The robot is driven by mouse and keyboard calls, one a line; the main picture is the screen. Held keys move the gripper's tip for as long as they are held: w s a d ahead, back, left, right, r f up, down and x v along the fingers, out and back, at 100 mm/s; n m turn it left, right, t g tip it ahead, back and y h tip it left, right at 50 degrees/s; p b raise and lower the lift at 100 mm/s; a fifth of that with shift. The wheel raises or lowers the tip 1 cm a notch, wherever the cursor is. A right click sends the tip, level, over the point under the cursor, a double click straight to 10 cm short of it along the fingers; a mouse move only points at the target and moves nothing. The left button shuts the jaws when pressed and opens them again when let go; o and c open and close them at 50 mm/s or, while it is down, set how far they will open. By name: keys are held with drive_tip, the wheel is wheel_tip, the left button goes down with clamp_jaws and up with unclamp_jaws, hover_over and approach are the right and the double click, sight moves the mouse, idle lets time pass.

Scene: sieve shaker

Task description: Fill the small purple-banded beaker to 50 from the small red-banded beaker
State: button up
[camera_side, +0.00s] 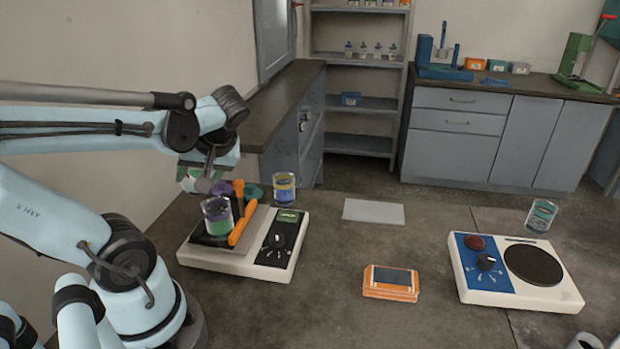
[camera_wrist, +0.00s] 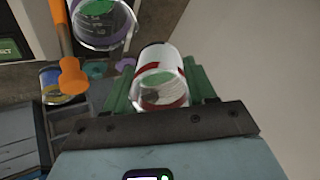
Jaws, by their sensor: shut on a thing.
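My gripper (camera_wrist: 160,85) is shut on the red-banded beaker (camera_wrist: 160,65), which sits between its green fingers in the wrist view. The arm mostly hides this beaker in the side view, where my gripper (camera_side: 192,180) is at the left. The purple-banded beaker (camera_side: 216,212) stands on the dark plate of the white device below and just right of my gripper, with green contents. In the wrist view the purple-banded beaker (camera_wrist: 104,22) is at the top, apart from the held one. Its fill mark is too small to read.
Orange clamp-like parts (camera_side: 242,222) stand close beside the purple-banded beaker on the white device (camera_side: 222,263). A blue-banded beaker (camera_side: 284,188) stands behind it. An orange box (camera_side: 390,283), a grey sheet (camera_side: 373,211), a hotplate (camera_side: 520,285) and another beaker (camera_side: 541,216) are farther right.

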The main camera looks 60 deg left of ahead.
drive_tip(key=shift+d+f+y, duration=0.2)
drive_tip(key=shift+f+y, duration=0.25)
drive_tip(key=shift+y, duration=0.35)
idle(1.4)
drive_tip(key=shift+w+d+r+n+g+y+p, duration=0.15)
drive_tip(key=shift+r+g+y+p, duration=0.2)
drive_tip(key=shift+y, duration=0.5)
drive_tip(key=shift+d+r+n+g+y+p, duration=0.1)
drive_tip(key=shift+r+n+g+y, duration=0.1)
drive_tip(key=shift+g+y, duration=0.45)
idle(4.3)
